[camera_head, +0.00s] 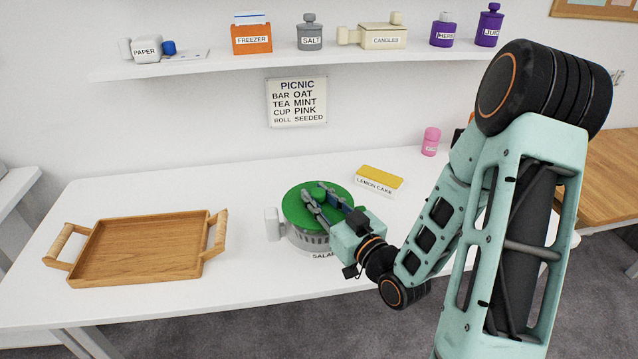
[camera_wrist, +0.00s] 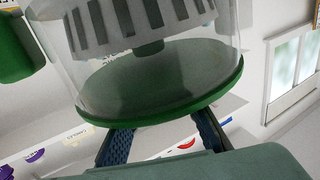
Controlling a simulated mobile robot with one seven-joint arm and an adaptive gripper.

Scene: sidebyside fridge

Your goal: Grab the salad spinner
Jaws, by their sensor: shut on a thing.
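The salad spinner (camera_head: 293,211) stands on the white table, with a green lid and a clear, slotted body. A label below it is partly covered by my arm. My gripper (camera_head: 326,191) reaches over the lid from the right, its fingers lying across the top. In the wrist view, the spinner (camera_wrist: 160,80) fills the upper middle, green lid toward me, with the slotted basket visible through the clear wall. My fingers (camera_wrist: 165,140) meet the lid side and are shut on the spinner. The exact contact is hidden behind the lid.
A wooden tray (camera_head: 140,250) with two handles lies to the left. A yellow lemon cake box (camera_head: 381,177) is behind right, and a pink container (camera_head: 431,141) farther back. A shelf (camera_head: 220,66) with labelled jars and boxes runs above. Table between tray and spinner is clear.

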